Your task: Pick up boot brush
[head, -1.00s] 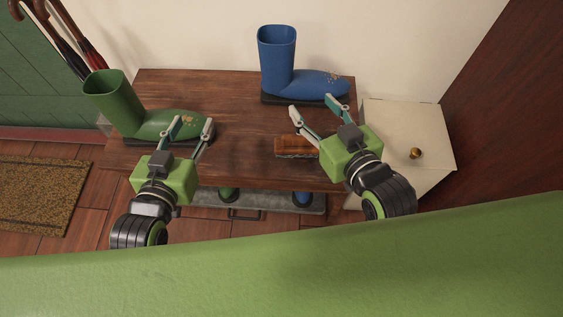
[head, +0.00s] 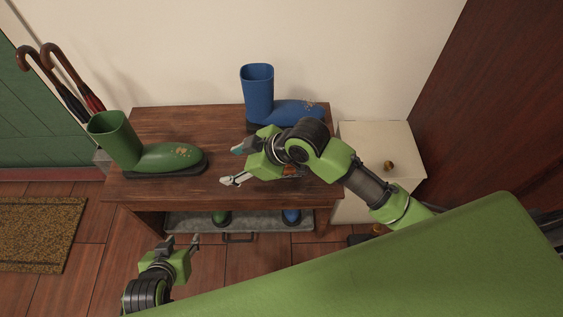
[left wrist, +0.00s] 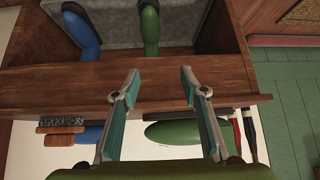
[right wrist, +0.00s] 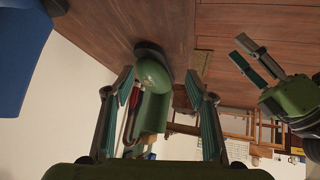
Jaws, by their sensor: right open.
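The boot brush (head: 291,170) is on the bench top in the head view, mostly hidden under my right arm; a little brown wood shows. In the left wrist view the brush (left wrist: 60,129) shows brown wood and dark bristles beyond the bench edge. My right gripper (head: 232,166) is open and empty over the bench, pointing left, with its fingertips left of the brush. In the right wrist view a green boot shows between its fingers, farther off. My left gripper (head: 182,241) is open and empty in front of the bench, away from the brush.
A green boot (head: 165,158) stands on the bench's left and a blue boot (head: 258,92) at its back. A low tray (head: 258,223) with boots sits under the bench top (head: 200,118). A cream cabinet (head: 380,140) stands right. Umbrellas (head: 70,90) stand at the left.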

